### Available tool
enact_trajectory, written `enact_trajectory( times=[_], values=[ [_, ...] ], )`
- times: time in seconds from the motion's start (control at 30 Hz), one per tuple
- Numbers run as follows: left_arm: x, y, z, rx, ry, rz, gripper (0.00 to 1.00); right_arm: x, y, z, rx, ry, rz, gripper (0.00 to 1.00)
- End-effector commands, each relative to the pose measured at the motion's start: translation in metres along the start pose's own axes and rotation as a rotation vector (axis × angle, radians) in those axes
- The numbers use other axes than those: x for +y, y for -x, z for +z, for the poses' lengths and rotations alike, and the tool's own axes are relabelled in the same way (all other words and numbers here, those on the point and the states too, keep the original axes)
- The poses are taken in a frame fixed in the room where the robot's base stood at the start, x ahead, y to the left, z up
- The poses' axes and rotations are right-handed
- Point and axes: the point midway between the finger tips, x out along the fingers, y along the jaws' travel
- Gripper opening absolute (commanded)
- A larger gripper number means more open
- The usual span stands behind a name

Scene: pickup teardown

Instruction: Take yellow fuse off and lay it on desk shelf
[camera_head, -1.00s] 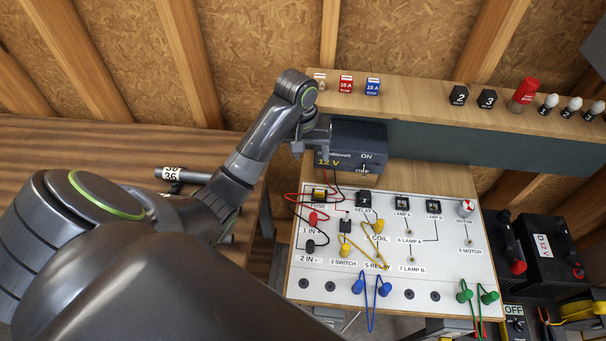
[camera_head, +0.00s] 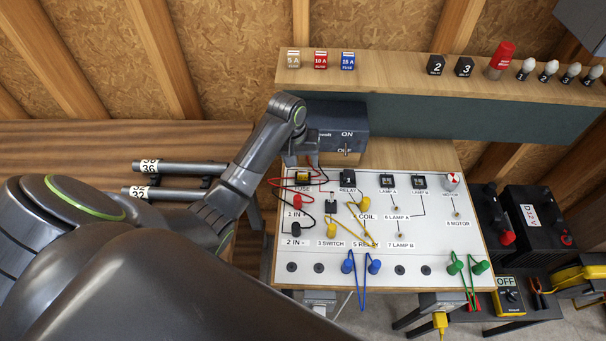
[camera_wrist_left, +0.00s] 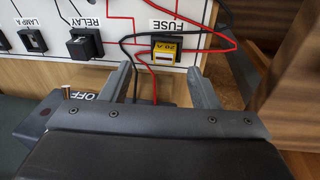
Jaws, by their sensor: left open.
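The yellow fuse (camera_head: 303,177) sits in its black holder at the upper left of the white circuit board, partly hidden by my left gripper (camera_head: 301,160). In the left wrist view the fuse (camera_wrist_left: 164,50) shows a "20 A" label beneath the FUSE lettering. The fingers of my left gripper (camera_wrist_left: 160,80) are apart, one on each side of the fuse's line, with their tips short of it and nothing between them. The wooden desk shelf (camera_head: 395,73) runs behind the board. My right gripper is not in view.
Three fuses, the left one (camera_head: 293,59), red (camera_head: 320,61) and blue (camera_head: 347,61), stand on the shelf's left part. A dark power supply (camera_head: 336,122) stands behind the board. Red and black wires (camera_wrist_left: 140,38) pass close by the fuse.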

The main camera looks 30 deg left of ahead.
Motion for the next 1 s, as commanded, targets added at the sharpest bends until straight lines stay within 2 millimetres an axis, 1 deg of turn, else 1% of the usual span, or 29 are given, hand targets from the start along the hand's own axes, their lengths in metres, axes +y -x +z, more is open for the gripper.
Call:
enact_trajectory(
  times=[0.03,0.17,0.33,0.4,0.5,0.63,0.83,1.0],
  values=[
    [0.0,-0.002,0.0,-0.001,0.0,-0.001,0.55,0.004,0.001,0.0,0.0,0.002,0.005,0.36],
    [-0.003,-0.01,0.0,-0.003,0.002,-0.002,0.55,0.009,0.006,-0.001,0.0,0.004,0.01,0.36],
    [-0.007,-0.031,-0.001,-0.004,0.002,-0.003,0.55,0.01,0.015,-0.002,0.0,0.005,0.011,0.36],
    [-0.006,-0.04,-0.001,-0.004,0.002,-0.001,0.55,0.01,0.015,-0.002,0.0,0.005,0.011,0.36],
    [-0.006,-0.049,-0.001,-0.002,0.001,-0.001,0.55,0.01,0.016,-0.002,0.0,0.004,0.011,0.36],
    [-0.007,-0.054,-0.001,0.0,0.0,-0.002,0.55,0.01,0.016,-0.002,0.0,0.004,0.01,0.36],
    [-0.007,-0.054,-0.001,0.001,0.0,-0.002,0.55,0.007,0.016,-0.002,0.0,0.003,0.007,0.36],
    [-0.007,-0.054,-0.001,0.001,0.0,-0.001,0.33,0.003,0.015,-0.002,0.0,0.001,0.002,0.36]
  ],
)
